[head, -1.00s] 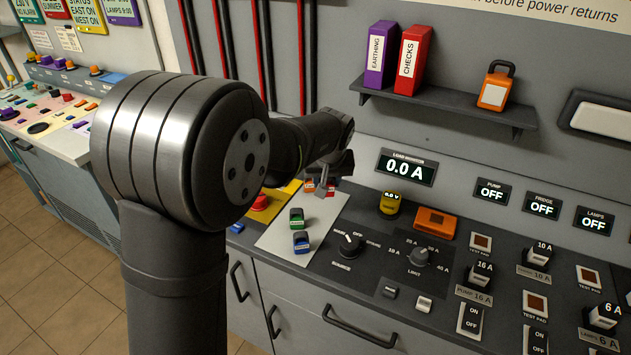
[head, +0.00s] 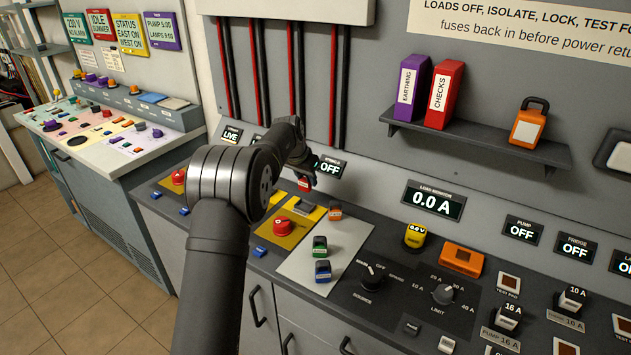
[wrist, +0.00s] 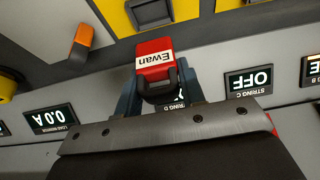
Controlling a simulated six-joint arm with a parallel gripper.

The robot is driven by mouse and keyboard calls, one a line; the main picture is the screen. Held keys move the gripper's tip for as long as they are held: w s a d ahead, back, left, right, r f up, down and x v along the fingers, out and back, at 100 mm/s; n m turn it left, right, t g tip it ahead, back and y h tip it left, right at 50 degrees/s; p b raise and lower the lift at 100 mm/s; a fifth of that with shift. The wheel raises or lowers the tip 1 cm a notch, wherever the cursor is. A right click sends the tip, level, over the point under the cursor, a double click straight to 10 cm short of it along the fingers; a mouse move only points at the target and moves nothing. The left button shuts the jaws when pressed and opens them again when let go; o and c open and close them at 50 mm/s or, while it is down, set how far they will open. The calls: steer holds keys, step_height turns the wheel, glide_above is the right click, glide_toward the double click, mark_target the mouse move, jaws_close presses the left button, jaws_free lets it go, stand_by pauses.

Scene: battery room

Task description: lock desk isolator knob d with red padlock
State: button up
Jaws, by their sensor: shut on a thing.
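My gripper (head: 303,172) is shut on the red padlock (head: 304,185), holding it above the desk near the back panel. In the wrist view the red padlock (wrist: 154,58), labelled Ewan, sits between the bluish fingers of my gripper (wrist: 158,90), its dark shackle towards the palm. A red isolator knob (head: 281,222) stands on a yellow plate in front and to the left of the held padlock. Another red knob (head: 177,177) is farther left. Their letters cannot be read; the String D label is partly hidden behind my gripper in the wrist view.
A pale mat (head: 299,269) holds an orange padlock (head: 335,211), a green padlock (head: 320,246) and a blue padlock (head: 322,270). The String C display (wrist: 249,82) reads OFF. A shelf (head: 480,140) juts from the wall.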

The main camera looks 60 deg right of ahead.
mark_target(303, 187)
steer(key=shift+f, duration=2.85)
steer(key=shift+f, duration=0.6)
steer(key=o, duration=0.8)
steer(key=shift+c, duration=0.2)
steer(key=shift+r, duration=0.1)
steer(key=v, duration=1.1)
steer(key=shift+x, duration=4.4)
